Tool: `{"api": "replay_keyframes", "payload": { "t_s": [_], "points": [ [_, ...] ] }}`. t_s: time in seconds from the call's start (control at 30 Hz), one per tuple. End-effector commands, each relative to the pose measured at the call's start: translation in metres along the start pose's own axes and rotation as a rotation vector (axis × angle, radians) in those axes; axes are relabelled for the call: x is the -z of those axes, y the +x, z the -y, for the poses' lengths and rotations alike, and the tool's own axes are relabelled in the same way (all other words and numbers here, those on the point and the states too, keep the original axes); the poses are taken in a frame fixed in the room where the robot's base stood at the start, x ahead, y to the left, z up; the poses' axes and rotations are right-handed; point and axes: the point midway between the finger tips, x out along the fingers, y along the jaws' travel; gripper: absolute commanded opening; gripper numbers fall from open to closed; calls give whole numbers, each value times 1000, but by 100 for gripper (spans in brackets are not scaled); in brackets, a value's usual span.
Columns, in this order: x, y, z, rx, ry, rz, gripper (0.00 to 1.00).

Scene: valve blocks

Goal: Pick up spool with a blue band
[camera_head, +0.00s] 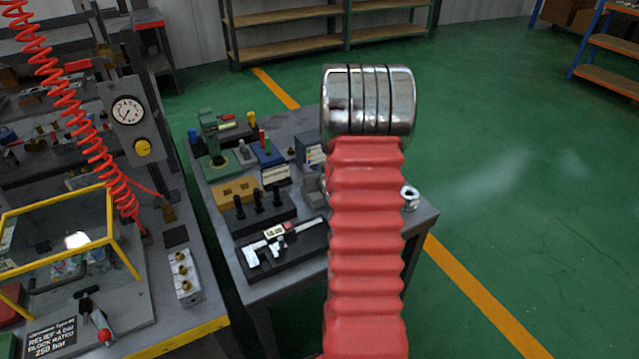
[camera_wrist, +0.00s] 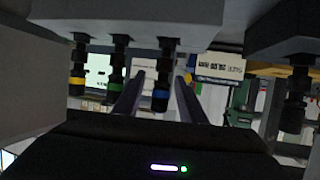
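In the wrist view, the spool with a blue band (camera_wrist: 160,94) is dark and points down in the picture from a grey block. My gripper (camera_wrist: 164,74) is open, its two dark fingers apart, with the blue-banded spool showing in the gap between them. I cannot tell whether the fingers touch it. A spool with a green band (camera_wrist: 116,71) is just left of the left finger. A spool with a yellow band (camera_wrist: 77,72) is further left. In the head view my gripper is hidden, and no coloured bands show on the dark pegs (camera_head: 258,200).
In the head view, a grey table (camera_head: 295,258) holds the pegs' dark stand, a caliper (camera_head: 276,236) and colored blocks. A bench with a pressure gauge (camera_head: 128,111) and yellow-framed box (camera_head: 60,240) is at left. Another dark peg (camera_wrist: 293,105) is at right in the wrist view.

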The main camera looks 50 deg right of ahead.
Motion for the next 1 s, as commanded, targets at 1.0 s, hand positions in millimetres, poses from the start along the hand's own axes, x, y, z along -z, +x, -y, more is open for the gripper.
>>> {"api": "replay_keyframes", "payload": {
  "t_s": [1.0],
  "points": [
    [1, 0, 0, 0, 0, -2, 0]
  ]
}}
